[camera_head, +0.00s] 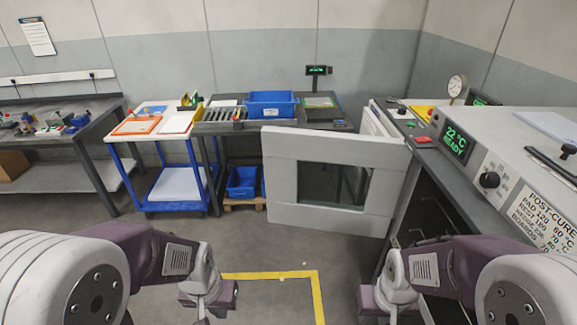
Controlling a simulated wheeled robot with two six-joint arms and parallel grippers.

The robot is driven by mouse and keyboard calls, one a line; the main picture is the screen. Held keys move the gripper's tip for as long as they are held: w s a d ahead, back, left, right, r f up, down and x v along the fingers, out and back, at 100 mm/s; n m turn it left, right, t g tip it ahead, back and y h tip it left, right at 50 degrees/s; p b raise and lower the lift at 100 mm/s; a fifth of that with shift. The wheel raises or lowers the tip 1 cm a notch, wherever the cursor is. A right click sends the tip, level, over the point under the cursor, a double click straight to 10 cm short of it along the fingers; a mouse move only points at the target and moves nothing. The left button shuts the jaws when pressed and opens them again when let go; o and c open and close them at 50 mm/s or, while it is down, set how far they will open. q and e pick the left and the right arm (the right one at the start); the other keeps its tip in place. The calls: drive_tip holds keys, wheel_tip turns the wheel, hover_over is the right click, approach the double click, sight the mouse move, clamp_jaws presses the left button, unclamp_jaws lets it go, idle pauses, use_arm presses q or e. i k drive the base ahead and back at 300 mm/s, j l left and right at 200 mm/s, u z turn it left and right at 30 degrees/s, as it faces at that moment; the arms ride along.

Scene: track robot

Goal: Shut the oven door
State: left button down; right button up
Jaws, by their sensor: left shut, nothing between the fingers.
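The oven (500,165) stands at the right, a light-grey body with a green display reading 22 °C READY and a black knob. Its door (285,180), a pale grey panel with a dark window, stands wide open, swung out to the left from the oven front. My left gripper (208,296) is low in front of the door, shut and empty, apart from it. My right gripper (388,302) is low near the oven's open front, below and right of the door. Its fingers are not clear enough to tell open from shut.
A blue-framed trolley (144,190) and a dark workbench (55,145) stand at the left. A back table holds a blue bin (271,104) and a scale (319,101). Yellow tape (318,292) marks the floor. The floor before the door is clear.

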sight(389, 157)
drive_tip(key=i+j+u, duration=1.05)
drive_tip(key=i+u, duration=0.35)
drive_tip(key=i+z, duration=0.45)
drive_tip(key=i+j+z, duration=0.15)
drive_tip(key=i+z, duration=0.3)
drive_tip(key=i+j+z, duration=0.25)
drive_tip(key=z, duration=0.15)
drive_tip(key=i+z, duration=0.2)
drive_tip(key=z, duration=0.3)
drive_tip(key=i+z, duration=0.2)
drive_tip(key=z, duration=0.3)
drive_tip(key=i+j+z, duration=0.1)
drive_tip(key=z, duration=0.4)
drive_tip(key=i+j+z, duration=0.2)
drive_tip(key=z, duration=0.25)
drive_tip(key=i+j+z, duration=0.15)
drive_tip(key=z, duration=0.35)
drive_tip(key=j+z, duration=0.3)
drive_tip(key=z, duration=0.2)
drive_tip(key=i+j+z, duration=0.1)
drive_tip(key=j+z, duration=0.25)
drive_tip(key=z, duration=0.15)
drive_tip(key=j+z, duration=0.25)
drive_tip(key=i+j+z, duration=0.2)
drive_tip(key=j, duration=0.15)
drive_tip(key=k+l+u, duration=0.4)
drive_tip(key=k+l, duration=0.15)
